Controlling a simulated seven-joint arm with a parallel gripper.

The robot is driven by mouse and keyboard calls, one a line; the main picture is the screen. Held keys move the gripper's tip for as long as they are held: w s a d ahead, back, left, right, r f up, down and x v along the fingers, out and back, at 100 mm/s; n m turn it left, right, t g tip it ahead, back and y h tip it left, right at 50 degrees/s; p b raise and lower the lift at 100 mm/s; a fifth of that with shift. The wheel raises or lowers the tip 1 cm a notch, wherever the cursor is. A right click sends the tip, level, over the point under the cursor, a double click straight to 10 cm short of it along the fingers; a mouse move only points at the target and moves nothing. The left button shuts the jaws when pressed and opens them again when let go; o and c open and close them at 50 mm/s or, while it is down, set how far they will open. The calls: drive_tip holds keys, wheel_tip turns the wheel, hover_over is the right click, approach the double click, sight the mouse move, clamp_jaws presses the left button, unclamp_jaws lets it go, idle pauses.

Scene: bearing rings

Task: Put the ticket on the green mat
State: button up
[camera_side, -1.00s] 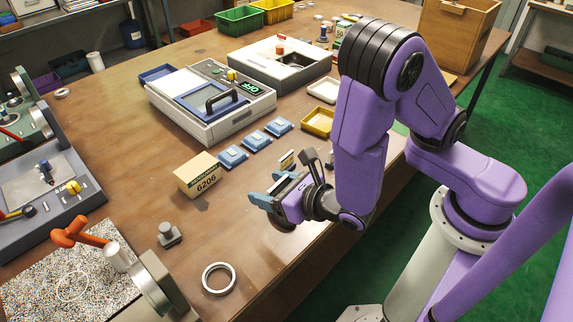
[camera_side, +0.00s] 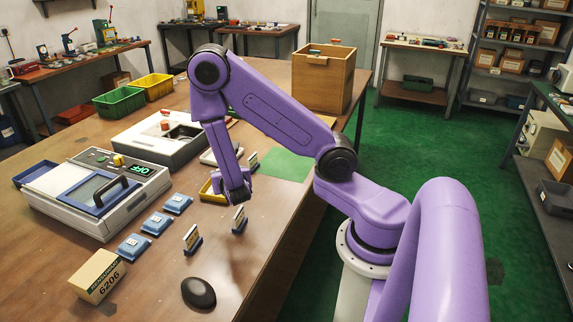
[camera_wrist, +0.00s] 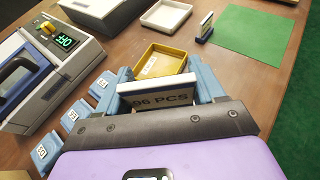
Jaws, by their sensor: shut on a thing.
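My gripper (camera_wrist: 165,92) is shut on a ticket (camera_wrist: 160,98), a small plate with a white edge and "96 PCS" on its shaded face. Its pale blue fingers sit at the plate's two ends. In the side view my gripper (camera_side: 237,193) is beside the yellow tray, and a white ticket with a blue foot (camera_side: 239,216) shows directly below it, apparently the held one. I cannot tell whether its foot touches the table. The green mat (camera_side: 284,166) lies flat beyond, near the table edge; it is at the upper right in the wrist view (camera_wrist: 250,38).
A yellow tray (camera_wrist: 163,63) lies just ahead. Another upright ticket (camera_wrist: 206,25) stands at the mat's left side, and one (camera_side: 192,238) stands nearer the front. Blue blocks (camera_side: 158,222), a 6206 box (camera_side: 97,276) and a black oval object (camera_side: 198,292) are on the table.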

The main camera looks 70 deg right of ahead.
drive_tip(key=s+d+m+g+h, duration=0.2)
drive_tip(key=s+d+m+g, duration=0.3)
drive_tip(key=d, duration=0.6)
drive_tip(key=s+d+m+g+h, duration=0.1)
drive_tip(key=s+d+m+g, duration=0.25)
drive_tip(key=s+d, duration=0.65)
hover_over(286, 164)
drive_tip(key=f, duration=0.9)
drive_tip(key=shift+s+f, duration=0.1)
drive_tip(key=shift+s, duration=0.1)
drive_tip(key=shift+w+f, duration=0.1)
drive_tip(key=shift+f, duration=0.05)
drive_tip(key=shift+w+d+f, duration=0.1)
drive_tip(key=shift+d+f, duration=0.1)
drive_tip(key=shift+f, duration=1.5)
drive_tip(key=shift+f, duration=0.15)
drive_tip(key=o, duration=1.1)
drive_tip(key=shift+c, duration=0.2)
